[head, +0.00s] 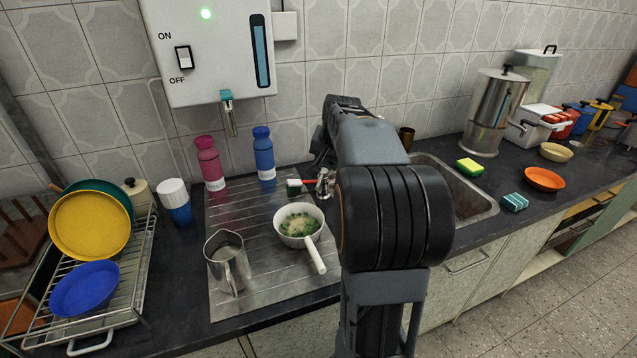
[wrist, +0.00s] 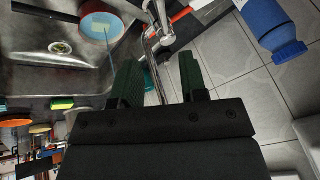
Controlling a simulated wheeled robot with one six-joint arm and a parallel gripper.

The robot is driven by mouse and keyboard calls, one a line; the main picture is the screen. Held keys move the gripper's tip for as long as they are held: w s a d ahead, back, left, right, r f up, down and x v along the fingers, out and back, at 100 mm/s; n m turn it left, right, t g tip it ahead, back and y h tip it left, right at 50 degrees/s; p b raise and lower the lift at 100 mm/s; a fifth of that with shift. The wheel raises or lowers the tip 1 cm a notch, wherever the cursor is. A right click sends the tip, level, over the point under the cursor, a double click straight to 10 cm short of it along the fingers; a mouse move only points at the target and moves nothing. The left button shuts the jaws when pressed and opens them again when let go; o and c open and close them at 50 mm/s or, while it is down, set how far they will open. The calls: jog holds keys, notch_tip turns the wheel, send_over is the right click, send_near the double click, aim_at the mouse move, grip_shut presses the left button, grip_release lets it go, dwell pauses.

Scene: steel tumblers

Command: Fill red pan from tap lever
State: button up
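The red pan (wrist: 100,22) sits in the steel sink (wrist: 35,45) in the wrist view, with a pale blue inside and a dark handle pointing left. A thin blue line, like a water stream, crosses from its inside toward the gripper. The chrome tap (wrist: 160,28) is beside it, with a red lever (wrist: 182,14). In the head view the tap (head: 325,184) and its red lever (head: 304,182) show left of my arm, which hides the pan. My gripper (wrist: 162,78) is open, fingers apart, close to the tap. Contact with the tap cannot be told.
A white pan of food (head: 289,227) and a steel jug (head: 222,267) stand on the drainboard (head: 250,205). A blue bottle (head: 263,158) and a pink bottle (head: 208,165) stand behind. A yellow-green sponge (head: 469,168) lies beyond the sink, near an orange plate (head: 544,179).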

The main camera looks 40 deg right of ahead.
aim_at(319, 182)
jog(key=x, duration=1.1)
jog(key=shift+w+a+f+b, duration=0.1)
jog(key=shift+a+b, duration=0.15)
jog(key=shift+b, duration=0.05)
jog(key=shift+c, duration=0.5)
grip_shut()
